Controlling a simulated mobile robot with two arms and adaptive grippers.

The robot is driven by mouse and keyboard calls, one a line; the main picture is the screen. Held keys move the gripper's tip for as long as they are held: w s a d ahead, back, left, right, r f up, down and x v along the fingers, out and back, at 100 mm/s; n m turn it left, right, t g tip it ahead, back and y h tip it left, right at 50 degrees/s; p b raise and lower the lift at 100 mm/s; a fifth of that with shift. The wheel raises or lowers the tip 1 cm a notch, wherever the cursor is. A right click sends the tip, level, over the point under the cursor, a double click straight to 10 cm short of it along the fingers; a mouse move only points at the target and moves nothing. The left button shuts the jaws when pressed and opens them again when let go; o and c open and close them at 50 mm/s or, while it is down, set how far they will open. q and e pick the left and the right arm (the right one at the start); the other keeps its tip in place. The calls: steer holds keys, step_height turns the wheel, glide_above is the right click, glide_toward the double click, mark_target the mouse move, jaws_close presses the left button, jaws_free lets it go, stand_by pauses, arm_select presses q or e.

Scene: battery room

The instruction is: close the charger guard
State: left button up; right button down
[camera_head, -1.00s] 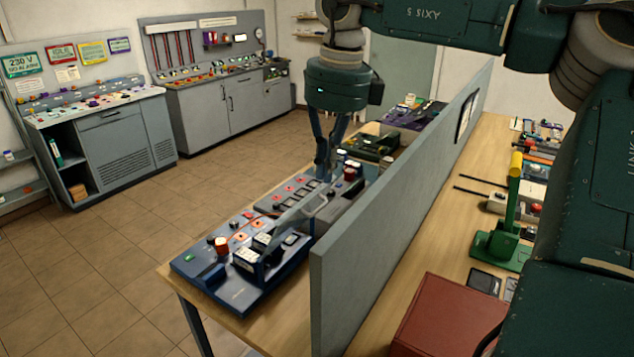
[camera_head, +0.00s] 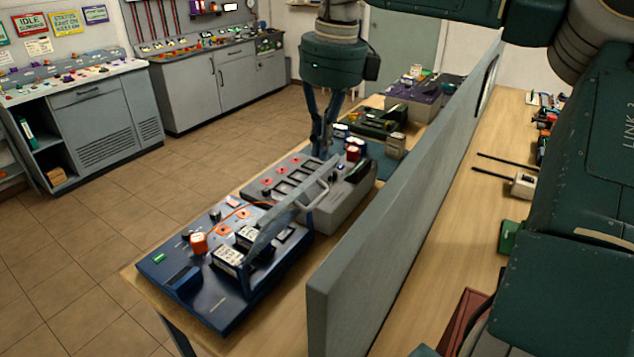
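The blue charger (camera_head: 222,303) stands on the near left end of the wooden bench. Its clear guard (camera_head: 285,218) is raised and tilted over the charger, with a pale handle (camera_head: 317,193) on its right side. My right gripper (camera_head: 323,153) points down behind the guard's upper edge, above the grey unit. Its fingers are close together at the tips, with nothing seen between them. In this view the tips lie close to the guard's top; whether they touch it I cannot tell. My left gripper is not in view.
A grey divider (camera_head: 395,215) runs along the bench just right of the charger. Behind the charger stand a grey unit (camera_head: 345,208), a dark green unit (camera_head: 375,122) and a purple unit (camera_head: 412,98). Open tiled floor lies to the left.

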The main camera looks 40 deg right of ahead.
mark_target(317, 198)
steer(key=f+p, duration=0.1)
steer(key=f, duration=0.2)
steer(key=f+p, duration=0.1)
steer(key=f, duration=0.1)
steer(key=w+f+p, duration=0.1)
steer(key=f, duration=0.2)
steer(key=shift+a+f, duration=0.15)
steer(key=shift+f, duration=0.7)
